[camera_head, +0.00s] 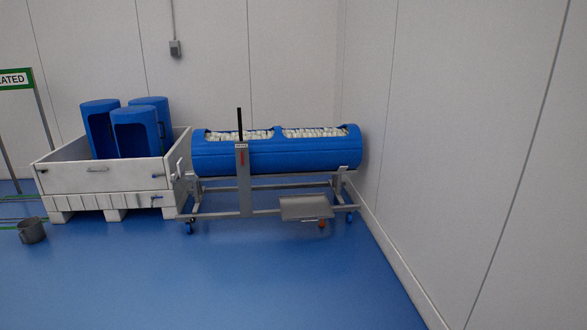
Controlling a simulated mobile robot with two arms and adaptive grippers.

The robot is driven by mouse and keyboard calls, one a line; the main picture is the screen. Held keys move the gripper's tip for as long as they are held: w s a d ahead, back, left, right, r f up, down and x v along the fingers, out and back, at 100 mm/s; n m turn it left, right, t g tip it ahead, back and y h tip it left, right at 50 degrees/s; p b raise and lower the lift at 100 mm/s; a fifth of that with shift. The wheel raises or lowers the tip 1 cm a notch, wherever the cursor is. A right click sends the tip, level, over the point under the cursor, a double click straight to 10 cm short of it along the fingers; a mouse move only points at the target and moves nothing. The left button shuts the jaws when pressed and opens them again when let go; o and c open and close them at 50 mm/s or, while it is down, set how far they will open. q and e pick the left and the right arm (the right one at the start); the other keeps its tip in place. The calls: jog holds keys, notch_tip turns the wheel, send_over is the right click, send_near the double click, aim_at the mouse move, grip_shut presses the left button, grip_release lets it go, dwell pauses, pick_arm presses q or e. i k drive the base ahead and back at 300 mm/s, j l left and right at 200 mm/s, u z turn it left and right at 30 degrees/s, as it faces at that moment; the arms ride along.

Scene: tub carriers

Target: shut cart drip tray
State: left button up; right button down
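A metal cart (262,212) on small wheels stands by the back wall, near the corner on the right. A long blue tub (270,155) lies across its top, with pale contents showing in two openings. A grey drip tray (306,207) sits low at the cart's right end and sticks out toward me. A small orange-red part (321,223) shows under its front edge. A grey upright post with a red mark (243,178) stands at the cart's front. Neither of my grippers is in view.
A pale crate (100,178) on a pallet base holds three blue tubs (136,132) at the left, close to the cart. A metal pot (31,231) is on the floor. The right wall closes that side. The blue floor (230,280) in front is clear.

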aim_at(309, 207)
jog(key=i, duration=2)
